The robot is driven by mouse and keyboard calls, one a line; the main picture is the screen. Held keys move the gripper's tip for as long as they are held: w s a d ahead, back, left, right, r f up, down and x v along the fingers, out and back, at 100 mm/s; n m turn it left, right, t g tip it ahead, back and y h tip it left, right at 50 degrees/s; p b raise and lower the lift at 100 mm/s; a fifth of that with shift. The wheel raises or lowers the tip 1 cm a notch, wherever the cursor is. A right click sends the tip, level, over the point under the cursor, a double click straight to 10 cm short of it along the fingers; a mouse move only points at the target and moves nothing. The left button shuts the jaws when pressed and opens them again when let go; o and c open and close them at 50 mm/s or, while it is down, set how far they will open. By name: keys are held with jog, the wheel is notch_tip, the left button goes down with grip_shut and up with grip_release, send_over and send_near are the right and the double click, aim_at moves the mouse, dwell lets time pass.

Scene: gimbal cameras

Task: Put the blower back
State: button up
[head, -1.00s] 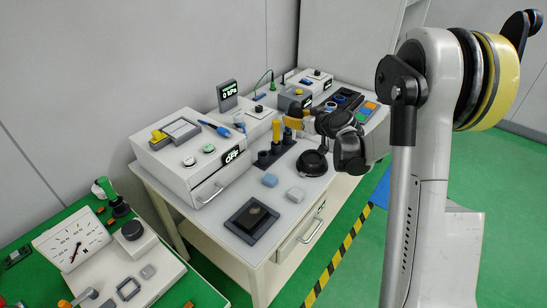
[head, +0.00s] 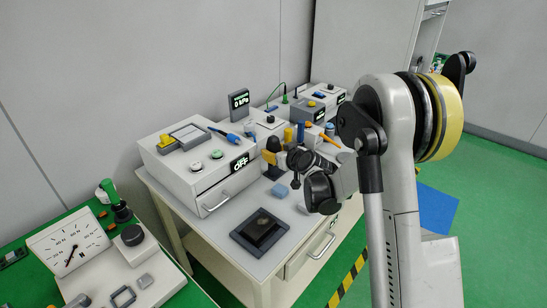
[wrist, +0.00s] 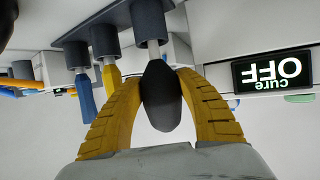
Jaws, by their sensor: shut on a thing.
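The blower is a dark oval bulb with a thin grey nozzle. In the wrist view my gripper (wrist: 160,112) is shut on the blower (wrist: 160,97), with a ridged yellow finger on each side of the bulb. The nozzle runs to the mouth of a dark cup of the tool rack (wrist: 105,41); how deep it sits I cannot tell. The wrist picture is upside down, so the nozzle points down. Other cups hold a blue-handled tool and a yellow-handled tool. In the head view the blower (head: 273,145) stands upright by my gripper (head: 270,156); my wrist hides much of the rack.
The cure box (head: 200,172), its display reading OFF, stands close left of my gripper. More instruments (head: 308,108) stand behind. Bare tabletop shows around the square tray.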

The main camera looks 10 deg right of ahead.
jog(key=shift+f, duration=0.35)
jog(key=shift+f, duration=0.1)
jog(key=shift+f, duration=0.15)
jog(key=o, duration=0.8)
jog(key=shift+c, duration=0.2)
